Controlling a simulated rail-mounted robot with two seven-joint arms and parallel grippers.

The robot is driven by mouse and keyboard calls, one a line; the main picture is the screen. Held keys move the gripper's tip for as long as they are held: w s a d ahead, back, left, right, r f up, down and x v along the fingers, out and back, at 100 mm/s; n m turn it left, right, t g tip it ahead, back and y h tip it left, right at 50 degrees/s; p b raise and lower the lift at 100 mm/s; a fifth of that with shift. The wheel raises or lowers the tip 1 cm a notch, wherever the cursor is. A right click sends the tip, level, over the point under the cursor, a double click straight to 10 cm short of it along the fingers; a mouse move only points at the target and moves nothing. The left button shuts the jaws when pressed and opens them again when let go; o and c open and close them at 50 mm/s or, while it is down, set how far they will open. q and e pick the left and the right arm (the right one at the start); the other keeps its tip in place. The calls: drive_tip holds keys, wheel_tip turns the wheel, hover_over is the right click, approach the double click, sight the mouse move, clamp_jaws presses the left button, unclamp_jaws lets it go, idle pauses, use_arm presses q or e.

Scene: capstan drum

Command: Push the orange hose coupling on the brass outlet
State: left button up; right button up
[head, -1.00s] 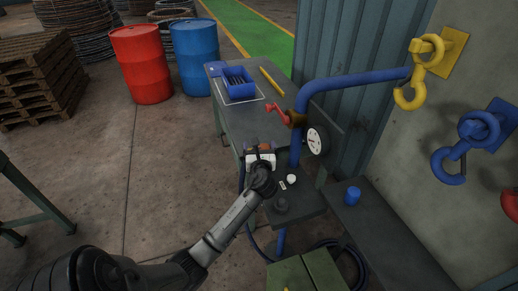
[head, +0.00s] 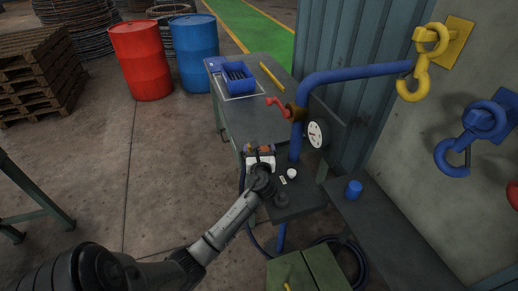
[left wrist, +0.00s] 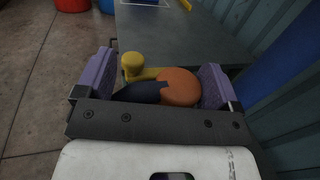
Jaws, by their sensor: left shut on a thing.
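My left gripper (left wrist: 158,85) has purple fingers and is shut on the orange hose coupling (left wrist: 180,87), which shows as a round orange face nearer the right finger. In the head view the left gripper (head: 261,154) is beside the bench's near end, left of the blue pipe, and the coupling is a small orange patch. A dark hose piece (left wrist: 138,93) and a yellow knob (left wrist: 132,64) on an arm lie by the coupling; I cannot tell what the knob belongs to. A brass fitting (head: 299,114) with a red handle (head: 275,102) sits on the blue pipe, above and right of the gripper.
The grey bench (head: 252,117) holds a blue bin (head: 238,81) and a yellow bar (head: 271,76). A gauge (head: 316,134) stands right of the pipe (head: 340,78). A blue cup (head: 354,190) is on the right-hand ledge. Yellow and blue hooks hang at the right wall.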

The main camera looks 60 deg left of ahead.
idle(0.4)
use_arm(q)
drive_tip(key=shift+f, duration=0.4)
drive_tip(key=o, duration=0.8)
drive_tip(key=p+v, duration=0.1)
drive_tip(key=v, duration=1.1)
drive_tip(key=shift+p, duration=0.3)
drive_tip(key=shift+v, duration=0.9)
